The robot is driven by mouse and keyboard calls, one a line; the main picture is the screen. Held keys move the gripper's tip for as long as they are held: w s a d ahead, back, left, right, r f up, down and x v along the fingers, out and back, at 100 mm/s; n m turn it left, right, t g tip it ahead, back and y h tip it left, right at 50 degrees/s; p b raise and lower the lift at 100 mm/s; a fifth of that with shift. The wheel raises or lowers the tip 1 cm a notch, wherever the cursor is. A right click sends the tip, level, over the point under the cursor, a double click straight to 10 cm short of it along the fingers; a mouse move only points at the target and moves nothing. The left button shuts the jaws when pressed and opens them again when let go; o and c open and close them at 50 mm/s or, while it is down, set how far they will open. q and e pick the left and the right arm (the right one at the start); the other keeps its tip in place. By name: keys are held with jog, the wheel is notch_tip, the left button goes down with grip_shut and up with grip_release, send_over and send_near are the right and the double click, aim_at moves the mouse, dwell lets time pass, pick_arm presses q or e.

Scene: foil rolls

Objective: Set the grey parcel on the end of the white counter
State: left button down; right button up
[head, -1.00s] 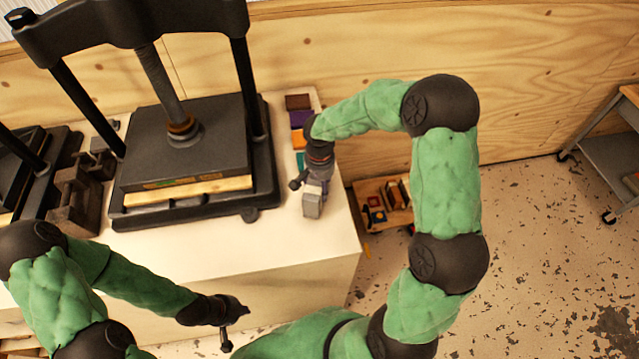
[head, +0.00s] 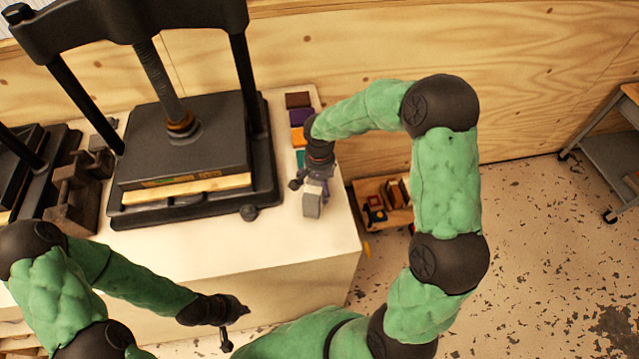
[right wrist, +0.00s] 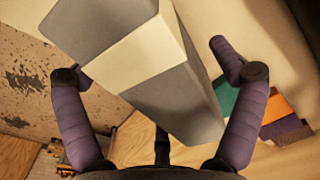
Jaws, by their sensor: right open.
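The grey parcel (head: 312,205), a box with a pale band, is at the right end of the white counter (head: 270,245), near its edge. It appears to rest on the top, though its underside is hidden. My right gripper (head: 316,187) is just behind and over it. In the right wrist view the parcel (right wrist: 170,75) lies between the spread fingers of my right gripper (right wrist: 160,95), with gaps visible at both sides. My left gripper (head: 238,328) is in front of the counter, empty, with its fingers apart.
A black press (head: 185,150) fills the middle of the counter. Several coloured blocks (head: 300,117) line the counter behind my right gripper. A wooden crate (head: 390,215) of small items is on the floor to the right. A grey cart (head: 615,150) stands far right.

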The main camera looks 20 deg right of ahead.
notch_tip(320, 180, up, 12)
dwell(0.6)
